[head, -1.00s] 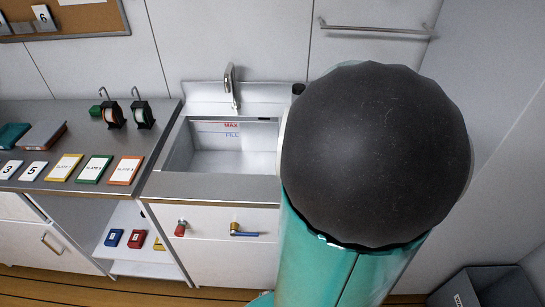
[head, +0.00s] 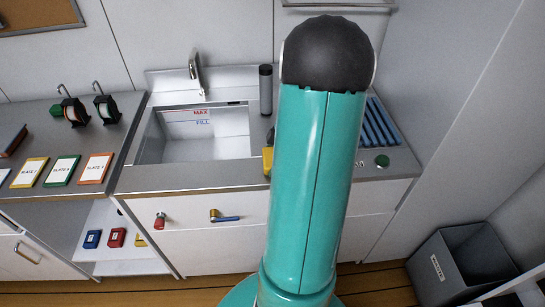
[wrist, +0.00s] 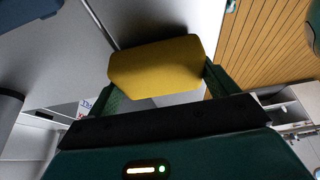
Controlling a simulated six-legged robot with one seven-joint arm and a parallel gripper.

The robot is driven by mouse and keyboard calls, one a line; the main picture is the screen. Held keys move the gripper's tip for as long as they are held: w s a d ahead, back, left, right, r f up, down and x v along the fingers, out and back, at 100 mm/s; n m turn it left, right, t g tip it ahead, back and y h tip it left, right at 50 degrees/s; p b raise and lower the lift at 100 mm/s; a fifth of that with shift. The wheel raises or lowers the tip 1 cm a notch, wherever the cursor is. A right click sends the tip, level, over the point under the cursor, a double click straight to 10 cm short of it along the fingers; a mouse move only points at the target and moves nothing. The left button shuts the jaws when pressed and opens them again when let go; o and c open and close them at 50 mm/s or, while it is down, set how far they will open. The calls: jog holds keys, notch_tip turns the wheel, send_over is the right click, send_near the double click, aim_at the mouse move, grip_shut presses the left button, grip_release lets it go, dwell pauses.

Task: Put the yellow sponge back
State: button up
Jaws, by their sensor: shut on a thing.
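The yellow sponge (wrist: 155,68) is in the wrist view, between the two fingers of my gripper (wrist: 158,85), which is shut on it. In the head view a small part of the yellow sponge (head: 267,161) shows at the left edge of my arm, over the counter to the right of the sink. I cannot tell from these views whether the sponge touches the counter.
The sink basin (head: 222,135) with MAX and FILL marks is left of my arm. A dark cylinder (head: 266,90) stands behind it. A blue ribbed rack (head: 378,125) and a green disc (head: 382,161) lie right of my arm. A grey waste bin (head: 462,262) stands on the floor at right.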

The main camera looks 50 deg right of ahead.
jog(key=shift+f, duration=0.25)
jog(key=o, duration=0.7)
jog(key=v, duration=1.2)
jog(key=shift+r, duration=0.15)
jog(key=w+a+r+m+h, duration=0.1)
jog(key=w+a+r+m, duration=0.2)
jog(key=a, duration=0.7)
jog(key=w+a+r+h, duration=0.1)
jog(key=w+a+r, duration=0.35)
jog(key=a, duration=0.55)
jog(key=shift+s+a+r+m+t+h, duration=0.15)
jog(key=shift+s+a+r+m+t, duration=0.45)
jog(key=shift+a, duration=2.55)
jog(key=shift+s+a+r+m+t+h, duration=0.2)
jog(key=shift+s+a+r+m, duration=0.4)
jog(key=shift+s+a+m, duration=1.7)
jog(key=shift+s+a+r+n+t+h, duration=0.15)
jog(key=shift+s+a+r+n+t, duration=0.3)
jog(key=shift+a, duration=3.6)
jog(key=shift+s+r, duration=0.1)
